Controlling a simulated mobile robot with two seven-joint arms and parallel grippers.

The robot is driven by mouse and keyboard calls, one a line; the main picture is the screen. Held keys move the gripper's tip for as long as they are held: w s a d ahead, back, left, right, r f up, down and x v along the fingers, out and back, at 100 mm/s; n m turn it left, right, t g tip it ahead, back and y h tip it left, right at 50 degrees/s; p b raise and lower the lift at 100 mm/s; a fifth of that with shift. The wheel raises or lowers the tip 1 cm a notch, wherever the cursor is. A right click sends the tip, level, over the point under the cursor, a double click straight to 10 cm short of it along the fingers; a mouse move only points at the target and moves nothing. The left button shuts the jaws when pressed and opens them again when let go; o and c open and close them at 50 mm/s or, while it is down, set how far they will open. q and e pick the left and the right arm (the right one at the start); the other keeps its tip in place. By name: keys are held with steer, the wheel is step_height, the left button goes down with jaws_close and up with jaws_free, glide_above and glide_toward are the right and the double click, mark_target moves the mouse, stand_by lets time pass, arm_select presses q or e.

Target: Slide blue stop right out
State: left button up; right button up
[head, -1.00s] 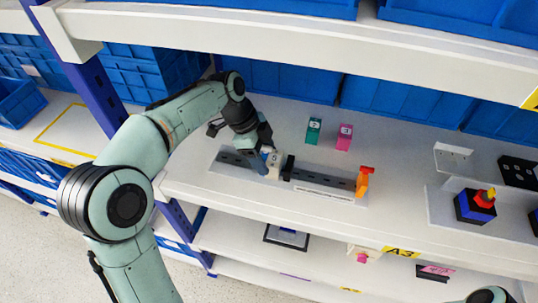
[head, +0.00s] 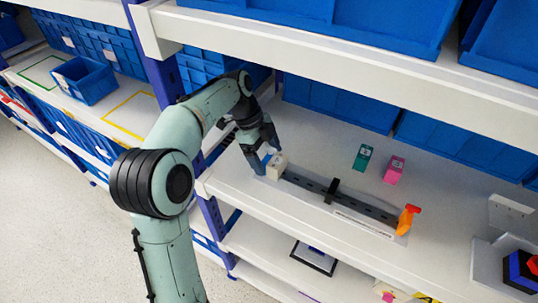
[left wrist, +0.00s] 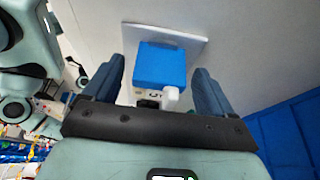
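The blue stop (left wrist: 160,68) is a blue block with a pale part under it. It sits between the fingers of my left gripper (left wrist: 160,85) in the left wrist view, with gaps at both sides. My left gripper (head: 268,156) is open around it. In the head view a cream block (head: 276,166), which appears to belong to the stop, shows beside the fingers at the left end of the dark rail (head: 372,210). The fingers hide most of its blue part. I cannot tell whether it is still on the rail. My right gripper is not in view.
A black piece (head: 332,190) stands midway on the rail, and an orange piece (head: 407,218) at its right end. Teal (head: 363,157) and pink (head: 394,169) blocks stand behind. Blue bins (head: 340,105) line the back; the shelf above (head: 330,58) limits height.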

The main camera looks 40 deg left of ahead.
arm_select(q)
steer(key=shift+d+r, duration=0.1)
steer(key=shift+r, duration=0.3)
steer(key=p+v, duration=0.2)
steer(key=v, duration=0.9)
steer(key=shift+a+p, duration=0.3)
steer(key=shift+a, duration=0.05)
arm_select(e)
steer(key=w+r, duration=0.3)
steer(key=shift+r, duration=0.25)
arm_select(q)
steer(key=shift+s, duration=0.15)
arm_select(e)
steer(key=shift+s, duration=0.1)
